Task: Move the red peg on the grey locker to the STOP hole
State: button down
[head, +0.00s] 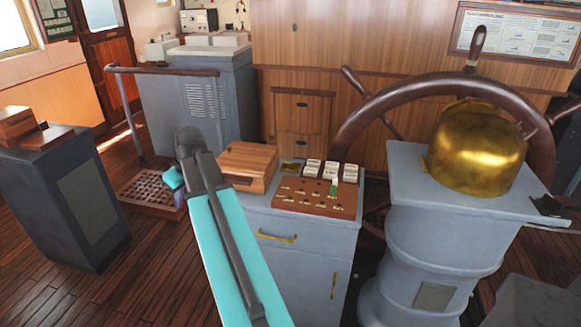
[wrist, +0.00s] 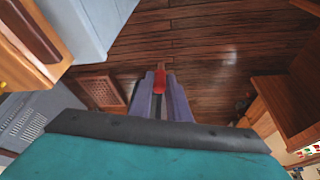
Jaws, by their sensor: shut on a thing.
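My gripper (head: 179,198) hangs left of the grey locker (head: 312,262), fingers pointing down over the floor. In the wrist view its purple fingers (wrist: 160,98) are shut on the red peg (wrist: 159,80), which shows between their tips. The head view hides the peg. On the locker top lies a brown peg board (head: 290,193) with several holes and small labels. A green peg (head: 334,187) stands upright near its back right. I cannot read which hole is STOP.
A closed wooden box (head: 249,165) sits on the locker, left of the board, near my arm. A brass-domed binnacle (head: 478,148) and the ship's wheel (head: 400,90) stand to the right. A wooden grating (head: 150,190) lies on the floor at left. Open planks lie around it.

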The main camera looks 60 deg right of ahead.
jog(key=s+d+r+p, duration=0.3)
jog(key=s+d+p, duration=0.5)
jog(key=s+d, duration=1.6)
jog(key=d, duration=0.3)
jog(key=shift+d, duration=0.35)
jog(key=shift+f, duration=0.15)
jog(key=shift+f+b, duration=1.3)
jog(key=shift+f, duration=1.2)
jog(key=shift+w+f, duration=0.1)
jog(key=shift+f, duration=0.05)
jog(key=shift+f+b, duration=0.95)
jog(key=shift+f, duration=0.25)
